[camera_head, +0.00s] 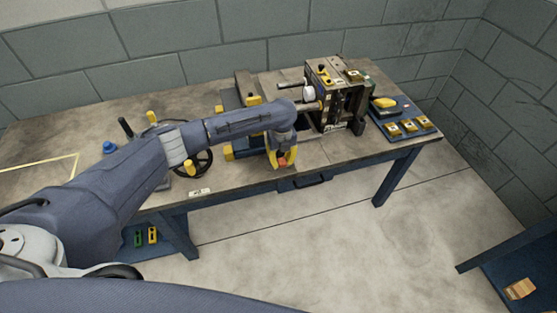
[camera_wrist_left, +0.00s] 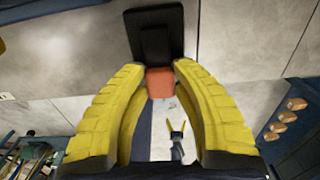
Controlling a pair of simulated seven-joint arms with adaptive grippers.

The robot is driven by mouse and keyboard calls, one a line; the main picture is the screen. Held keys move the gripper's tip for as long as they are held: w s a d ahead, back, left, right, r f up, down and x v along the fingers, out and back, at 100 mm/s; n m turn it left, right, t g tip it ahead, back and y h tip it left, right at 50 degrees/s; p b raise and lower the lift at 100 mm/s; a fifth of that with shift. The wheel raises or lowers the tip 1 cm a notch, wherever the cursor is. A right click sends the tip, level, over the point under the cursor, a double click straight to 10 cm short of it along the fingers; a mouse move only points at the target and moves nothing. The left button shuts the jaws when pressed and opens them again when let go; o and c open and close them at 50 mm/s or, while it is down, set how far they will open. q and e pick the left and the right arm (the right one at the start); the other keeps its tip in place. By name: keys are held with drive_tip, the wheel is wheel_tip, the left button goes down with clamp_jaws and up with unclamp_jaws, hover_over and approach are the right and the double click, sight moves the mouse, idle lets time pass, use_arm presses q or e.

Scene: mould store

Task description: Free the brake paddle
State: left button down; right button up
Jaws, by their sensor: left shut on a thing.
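My left gripper (camera_head: 284,160) is at the front edge of the workbench, pointing down. Its yellow fingers are shut on a small orange-red block (camera_head: 283,162), which I take to be the brake paddle. In the left wrist view the block (camera_wrist_left: 160,83) sits between the fingertips (camera_wrist_left: 160,72), with a black plate (camera_wrist_left: 155,30) just beyond it. I cannot tell how the block and plate are joined. My right gripper (camera_wrist_left: 176,128) shows small in the left wrist view, its yellow fingers apart and empty over the floor. It is not in the head view.
A mould machine (camera_head: 335,95) stands at the back of the workbench (camera_head: 110,140). A blue tray (camera_head: 415,113) with yellow pieces lies to its right. A black handwheel (camera_head: 198,163) is left of my left gripper. A low blue shelf (camera_head: 490,265) stands at lower right. The floor in front is clear.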

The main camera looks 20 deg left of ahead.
use_arm(q)
drive_tip(key=n, duration=0.2)
drive_tip(key=shift+w+d+n, duration=0.25)
drive_tip(key=shift+d+n, duration=0.05)
drive_tip(key=shift+d, duration=0.1)
drive_tip(key=shift+w+d+n, duration=0.2)
drive_tip(key=shift+w+n, duration=0.1)
drive_tip(key=shift+n, duration=0.7)
drive_tip(key=shift+w+d+n, duration=0.2)
drive_tip(key=shift+w+n, duration=0.05)
drive_tip(key=shift+n, duration=0.75)
drive_tip(key=shift+f, duration=0.1)
drive_tip(key=c, duration=1)
unclamp_jaws()
drive_tip(key=shift+c, duration=0.2)
drive_tip(key=shift+w, duration=0.1)
wheel_tip(320, 180, up, 12)
